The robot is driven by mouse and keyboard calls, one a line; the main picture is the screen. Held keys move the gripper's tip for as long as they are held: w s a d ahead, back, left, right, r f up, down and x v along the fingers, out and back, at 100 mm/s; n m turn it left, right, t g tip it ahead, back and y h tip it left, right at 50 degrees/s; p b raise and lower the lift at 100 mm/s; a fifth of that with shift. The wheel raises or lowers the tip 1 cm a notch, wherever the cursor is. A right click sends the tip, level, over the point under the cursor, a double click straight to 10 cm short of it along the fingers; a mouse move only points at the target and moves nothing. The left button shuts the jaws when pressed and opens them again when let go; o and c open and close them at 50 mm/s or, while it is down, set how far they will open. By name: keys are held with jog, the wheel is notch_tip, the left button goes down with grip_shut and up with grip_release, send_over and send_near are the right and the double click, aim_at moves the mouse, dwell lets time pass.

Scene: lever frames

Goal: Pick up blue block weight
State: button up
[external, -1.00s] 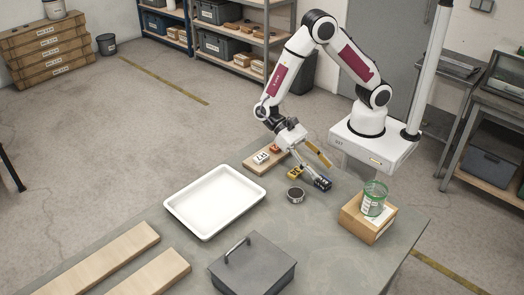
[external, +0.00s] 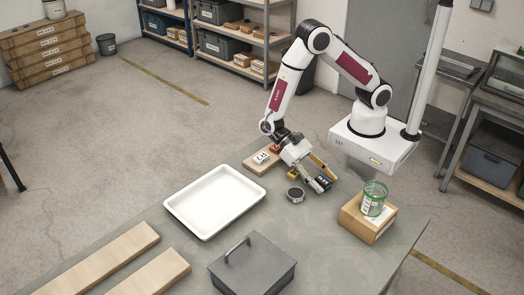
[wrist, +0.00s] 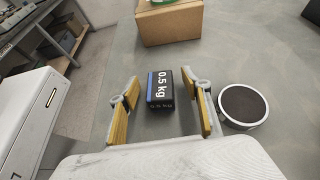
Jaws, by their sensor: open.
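The blue block weight (wrist: 159,87) is dark with a blue side and the label "0.5 kg". In the wrist view it stands between the open fingers of my gripper (wrist: 163,108), with a gap on each side. In the external view my gripper (external: 322,176) is low over the table, its fingers on either side of the block (external: 322,182), which is partly hidden by them. Nothing is held.
A round dark-topped tin (wrist: 243,105) stands close to the right finger. A cardboard box (wrist: 170,22) bearing a green wire cup (external: 374,198) is beyond the block. A white tray (external: 172,206), a wooden board with weights (external: 250,166) and a grey lidded box (external: 252,268) share the table.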

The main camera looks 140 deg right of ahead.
aim_at(324, 179)
dwell(0.5)
grip_shut()
jog(key=shift+r, duration=0.15)
jog(key=shift+r, duration=4.85)
